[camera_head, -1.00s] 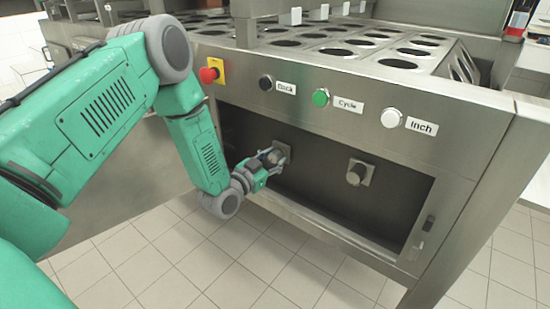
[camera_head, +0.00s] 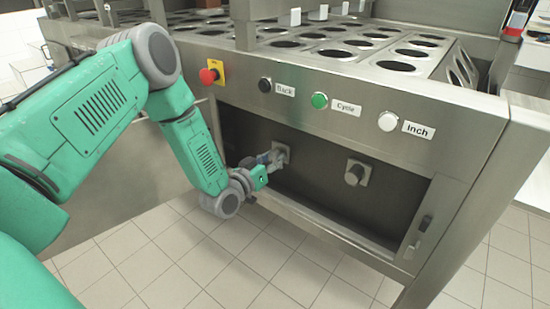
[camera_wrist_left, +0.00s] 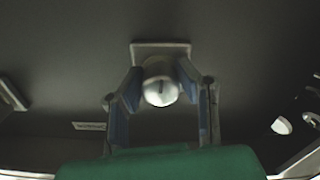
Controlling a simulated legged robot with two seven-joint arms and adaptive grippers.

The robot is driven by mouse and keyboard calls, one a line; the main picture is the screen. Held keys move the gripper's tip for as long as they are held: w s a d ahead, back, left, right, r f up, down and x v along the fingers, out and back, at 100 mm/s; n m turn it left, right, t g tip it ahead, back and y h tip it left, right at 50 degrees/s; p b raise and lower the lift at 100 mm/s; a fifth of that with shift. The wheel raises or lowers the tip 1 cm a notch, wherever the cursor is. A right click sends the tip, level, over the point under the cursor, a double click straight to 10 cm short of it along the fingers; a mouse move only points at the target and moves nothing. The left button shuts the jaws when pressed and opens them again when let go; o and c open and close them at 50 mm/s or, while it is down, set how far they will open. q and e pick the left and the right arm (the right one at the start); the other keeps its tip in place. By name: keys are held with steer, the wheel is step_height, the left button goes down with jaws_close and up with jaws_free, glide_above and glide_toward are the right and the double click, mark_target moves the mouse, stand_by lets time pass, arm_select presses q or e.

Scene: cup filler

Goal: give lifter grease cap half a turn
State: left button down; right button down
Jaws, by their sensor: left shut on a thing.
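The left grease cap is a rounded grey knob on a square plate in the recess of the machine's front; it shows in the head view (camera_head: 280,152) and in the left wrist view (camera_wrist_left: 160,86). My left gripper (camera_head: 267,158) reaches into the recess, and its two fingers (camera_wrist_left: 158,92) are shut on this cap from both sides. My right gripper is not in view. I cannot read which cap is the lifter's; a label (camera_wrist_left: 89,126) is too blurred.
Above the recess are a red stop button (camera_head: 208,76), a black Back button (camera_head: 265,84), a green Cycle button (camera_head: 319,101) and a white Inch button (camera_head: 388,121). The recess's lower lip (camera_head: 325,232) runs under the caps. Tiled floor lies in front.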

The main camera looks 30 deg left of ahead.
arm_select(q)
steer(key=shift+a, duration=0.1)
steer(key=c, duration=1.2)
jaws_free()
steer(key=shift+s, duration=0.15)
steer(key=s, duration=0.7)
steer(key=s+a, duration=0.1)
steer(key=s, duration=0.3)
steer(key=shift+s+f, duration=0.1)
steer(key=shift+s, duration=0.25)
